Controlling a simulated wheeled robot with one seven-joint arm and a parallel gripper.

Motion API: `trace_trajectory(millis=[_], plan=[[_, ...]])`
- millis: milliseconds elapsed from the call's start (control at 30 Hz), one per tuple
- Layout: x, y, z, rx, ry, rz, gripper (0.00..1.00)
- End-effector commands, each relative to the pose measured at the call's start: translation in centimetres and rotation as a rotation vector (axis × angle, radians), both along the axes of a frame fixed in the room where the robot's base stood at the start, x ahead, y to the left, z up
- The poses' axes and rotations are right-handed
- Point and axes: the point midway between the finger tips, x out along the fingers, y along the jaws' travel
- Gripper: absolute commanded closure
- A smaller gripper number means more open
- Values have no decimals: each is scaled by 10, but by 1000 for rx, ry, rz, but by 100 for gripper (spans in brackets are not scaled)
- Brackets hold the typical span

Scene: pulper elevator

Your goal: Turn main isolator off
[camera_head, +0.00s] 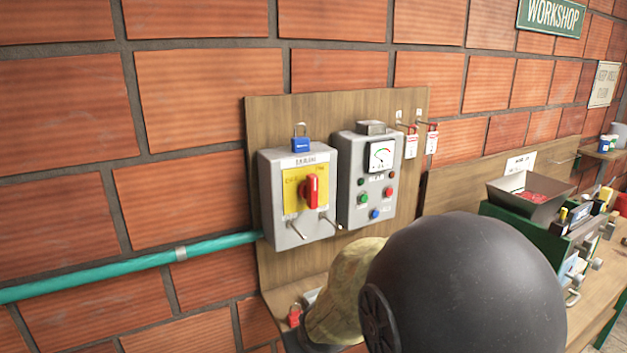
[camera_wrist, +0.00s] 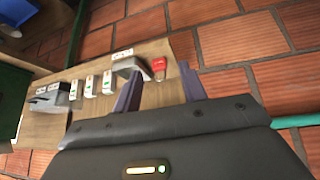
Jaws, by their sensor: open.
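The main isolator is a grey box (camera_head: 275,222) on a wooden board on the brick wall, left of centre in the head view. Its red rotary handle (camera_head: 311,190) stands about upright on a yellow plate (camera_head: 292,198). In the head view my dark arm link hides the lower middle, and the fingers are not visible.
A grey control panel (camera_head: 352,213) with a gauge and buttons is right of the isolator. Red tags (camera_head: 432,138) hang beside it. A red padlock (camera_wrist: 158,66) lies on the wooden shelf (camera_wrist: 95,130). A green pipe (camera_head: 130,268) runs along the wall. A cluttered bench stands right.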

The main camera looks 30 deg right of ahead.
Motion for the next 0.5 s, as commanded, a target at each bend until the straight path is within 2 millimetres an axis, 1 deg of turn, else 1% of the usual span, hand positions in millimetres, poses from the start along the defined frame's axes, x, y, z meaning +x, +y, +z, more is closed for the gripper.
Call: trace_trajectory(millis=[33,200,333,500], plan=[[9,-15,16,-12,-64,-21,58],[38,-52,62,-40,-291,-40,58],[50,-76,99,-53,-455,-35,58],[57,-101,150,-54,-654,-2,58]])
